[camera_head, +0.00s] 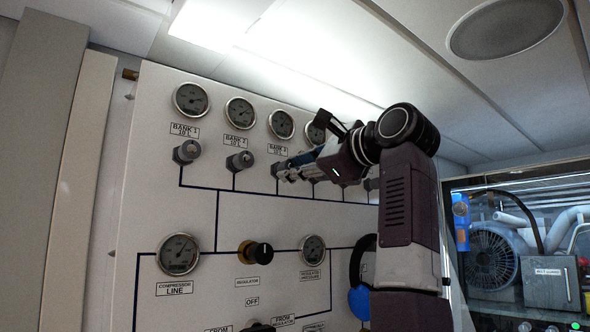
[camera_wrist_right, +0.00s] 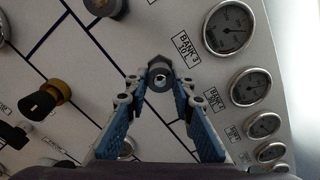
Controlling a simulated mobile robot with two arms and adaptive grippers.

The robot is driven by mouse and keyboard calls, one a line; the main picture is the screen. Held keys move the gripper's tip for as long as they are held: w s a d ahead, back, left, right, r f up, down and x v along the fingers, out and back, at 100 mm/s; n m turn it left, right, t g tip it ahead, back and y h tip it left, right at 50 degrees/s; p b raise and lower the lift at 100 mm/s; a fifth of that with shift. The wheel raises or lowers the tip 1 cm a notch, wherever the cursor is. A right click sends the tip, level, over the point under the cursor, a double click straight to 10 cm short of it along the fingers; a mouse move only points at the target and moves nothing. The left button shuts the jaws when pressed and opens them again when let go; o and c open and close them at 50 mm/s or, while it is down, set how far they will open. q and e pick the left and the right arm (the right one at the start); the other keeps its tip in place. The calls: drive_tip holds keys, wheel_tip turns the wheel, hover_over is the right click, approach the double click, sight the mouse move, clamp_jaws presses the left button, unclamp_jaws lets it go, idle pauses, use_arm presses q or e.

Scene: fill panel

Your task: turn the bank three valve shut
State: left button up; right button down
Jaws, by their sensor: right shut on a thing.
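The bank three valve is a dark grey knob on the white panel, under the third gauge. In the right wrist view the valve (camera_wrist_right: 160,72) sits between my blue-padded fingers. My right gripper (camera_wrist_right: 160,84) is shut on it, with a fingertip on each side. The label BANK 3 (camera_wrist_right: 186,46) shows beside the valve in the wrist view. My left gripper is in neither view.
The bank 1 valve (camera_head: 186,152) and bank 2 valve (camera_head: 239,161) are to the left on the panel (camera_head: 140,215). Round gauges (camera_head: 281,124) line the top. A black and yellow regulator knob (camera_head: 256,252) is lower down. A compressor cabinet (camera_head: 550,285) is at right.

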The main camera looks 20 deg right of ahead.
drive_tip(key=shift+m, duration=0.8)
drive_tip(key=c, duration=1.6)
unclamp_jaws()
drive_tip(key=shift+w+a, duration=0.1)
drive_tip(key=v, duration=1.2)
